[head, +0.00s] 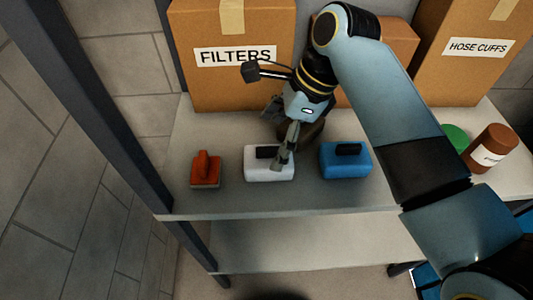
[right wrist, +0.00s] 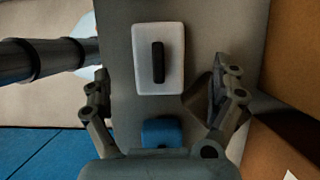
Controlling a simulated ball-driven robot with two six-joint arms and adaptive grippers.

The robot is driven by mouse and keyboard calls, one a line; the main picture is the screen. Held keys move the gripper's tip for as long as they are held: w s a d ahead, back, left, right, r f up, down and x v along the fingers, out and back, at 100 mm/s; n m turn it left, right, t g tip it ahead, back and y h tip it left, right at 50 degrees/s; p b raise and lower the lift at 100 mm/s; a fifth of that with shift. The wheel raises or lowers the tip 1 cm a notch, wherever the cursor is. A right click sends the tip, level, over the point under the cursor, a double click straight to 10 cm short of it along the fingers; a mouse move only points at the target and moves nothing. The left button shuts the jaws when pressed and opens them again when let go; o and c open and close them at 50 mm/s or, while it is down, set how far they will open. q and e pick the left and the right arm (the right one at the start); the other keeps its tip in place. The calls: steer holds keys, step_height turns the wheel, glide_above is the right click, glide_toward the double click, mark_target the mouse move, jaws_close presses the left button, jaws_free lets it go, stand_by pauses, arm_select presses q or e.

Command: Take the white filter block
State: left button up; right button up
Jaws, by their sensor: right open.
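The white filter block (head: 262,172) with a dark handle lies on the upper shelf, between an orange-red brush and a blue block. In the right wrist view, the white filter block (right wrist: 172,62) lies ahead of the fingertips, its dark handle running lengthwise on its top face. My right gripper (head: 279,137) reaches down over the shelf just behind and above the white block. One finger overlaps the block's right part in the head view. In the right wrist view, my right gripper (right wrist: 162,82) is wide open and holds nothing. My left gripper is not in view.
The orange-red brush (head: 206,171) and the blue block (head: 345,160) flank the white block. A FILTERS box (head: 225,85) and a HOSE CUFFS box (head: 462,65) stand behind. A brown jar (head: 489,148) stands right. A dark shelf post (head: 95,105) rises at left.

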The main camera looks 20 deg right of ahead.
mark_target(264, 156)
steer(key=shift+x, duration=1.05)
steer(key=shift+w+a+f, duration=0.1)
steer(key=shift+a+f, duration=0.05)
steer(key=shift+f, duration=0.15)
steer(key=p+x, duration=0.1)
steer(key=x, duration=0.2)
steer(key=shift+a+f, duration=0.15)
steer(key=shift+f, duration=0.15)
steer(key=shift+a+f, duration=0.2)
steer(key=shift+f, duration=0.3)
steer(key=c, duration=0.5)
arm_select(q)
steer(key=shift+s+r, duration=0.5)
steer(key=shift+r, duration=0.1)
arm_select(e)
steer(key=c, duration=0.7)
